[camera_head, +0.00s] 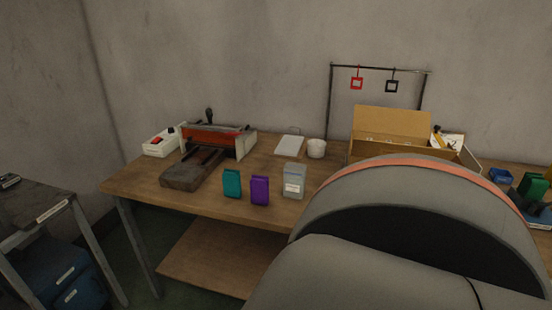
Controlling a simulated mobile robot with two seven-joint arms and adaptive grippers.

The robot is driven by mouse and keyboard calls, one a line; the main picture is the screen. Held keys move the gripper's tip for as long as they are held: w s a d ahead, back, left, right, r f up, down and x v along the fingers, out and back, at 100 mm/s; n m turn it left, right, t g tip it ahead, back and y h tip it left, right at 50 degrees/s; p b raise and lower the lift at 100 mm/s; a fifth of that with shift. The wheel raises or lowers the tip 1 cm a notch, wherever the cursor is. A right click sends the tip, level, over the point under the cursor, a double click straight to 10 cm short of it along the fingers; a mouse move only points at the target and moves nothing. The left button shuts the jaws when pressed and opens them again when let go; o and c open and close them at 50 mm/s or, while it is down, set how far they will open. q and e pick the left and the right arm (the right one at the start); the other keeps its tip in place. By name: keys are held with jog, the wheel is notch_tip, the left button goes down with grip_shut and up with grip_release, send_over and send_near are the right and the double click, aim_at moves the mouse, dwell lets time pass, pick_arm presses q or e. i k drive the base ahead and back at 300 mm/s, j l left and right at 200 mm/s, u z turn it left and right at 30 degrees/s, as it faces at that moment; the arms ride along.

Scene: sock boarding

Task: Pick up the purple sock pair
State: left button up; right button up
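The purple sock pair (260,191) stands upright near the front edge of the wooden table (142,182). A teal pair (232,183) of similar shape stands just to its left, with a small gap between them. Neither of my grippers is in view. A large grey rounded part with an orange stripe, apparently my own arm, fills the lower right and hides part of the table.
A press-like machine (200,157) and a white switch box (160,143) are at the left.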

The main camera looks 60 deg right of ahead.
aim_at(260, 185)
jog(key=z, duration=1.75)
